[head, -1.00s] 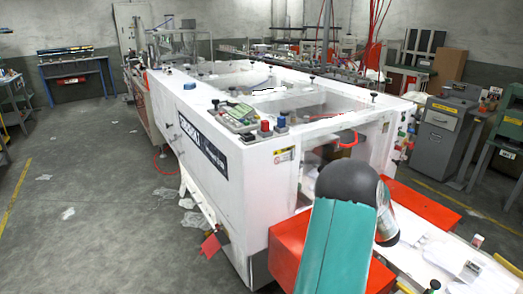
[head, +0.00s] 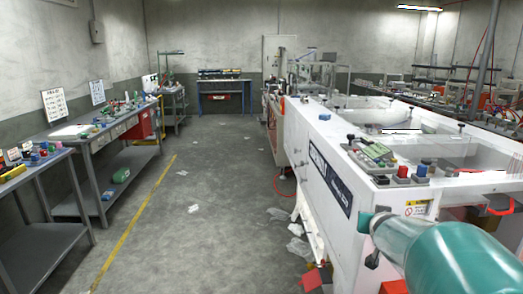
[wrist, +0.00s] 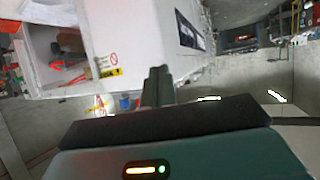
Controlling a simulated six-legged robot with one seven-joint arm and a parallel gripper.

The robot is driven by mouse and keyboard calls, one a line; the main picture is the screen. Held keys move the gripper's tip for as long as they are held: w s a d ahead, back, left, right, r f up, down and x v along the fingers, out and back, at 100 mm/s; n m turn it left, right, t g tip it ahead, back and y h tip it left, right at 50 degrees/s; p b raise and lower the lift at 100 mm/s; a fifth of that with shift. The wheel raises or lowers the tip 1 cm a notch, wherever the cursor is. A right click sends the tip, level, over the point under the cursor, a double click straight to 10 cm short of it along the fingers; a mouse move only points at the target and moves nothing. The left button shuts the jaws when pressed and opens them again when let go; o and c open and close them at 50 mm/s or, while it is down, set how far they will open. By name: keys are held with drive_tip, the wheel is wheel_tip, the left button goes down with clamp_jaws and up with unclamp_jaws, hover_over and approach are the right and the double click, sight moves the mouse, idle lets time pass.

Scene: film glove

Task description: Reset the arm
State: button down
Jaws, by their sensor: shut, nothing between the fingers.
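My gripper (wrist: 158,72) shows in the wrist view as two slim grey-green fingers pressed together, with nothing between them. The white machine (wrist: 140,40) fills the upper left of that view, beyond the fingertips. In the head view my teal arm covers the lower right corner and hides part of the near end of the machine (head: 340,220). Small dark and teal parts show at the arm's left end, but the fingers are not clear there.
Workbenches (head: 95,135) with small items stand along the left wall. A blue table (head: 222,82) is at the back. A yellow line (head: 140,215) runs along the floor. The floor between benches and machine is mostly open, with scraps of paper (head: 193,208).

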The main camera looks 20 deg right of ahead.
drive_tip(key=s+a+n+g+y, duration=0.1)
drive_tip(key=s+a+n+y, duration=0.1)
drive_tip(key=a, duration=0.7)
drive_tip(key=s+a+n+y, duration=0.1)
drive_tip(key=a+y, duration=0.1)
drive_tip(key=a, duration=0.7)
drive_tip(key=s+a+f+n+g+y, duration=0.1)
drive_tip(key=s+a+n+y, duration=0.1)
drive_tip(key=s+a, duration=0.4)
drive_tip(key=s+a+f+n+g+y, duration=0.1)
drive_tip(key=s+a+n+g, duration=0.1)
drive_tip(key=s+a, duration=0.4)
drive_tip(key=a, duration=0.4)
drive_tip(key=shift+s+a+f+y, duration=0.3)
drive_tip(key=shift+a+y, duration=0.1)
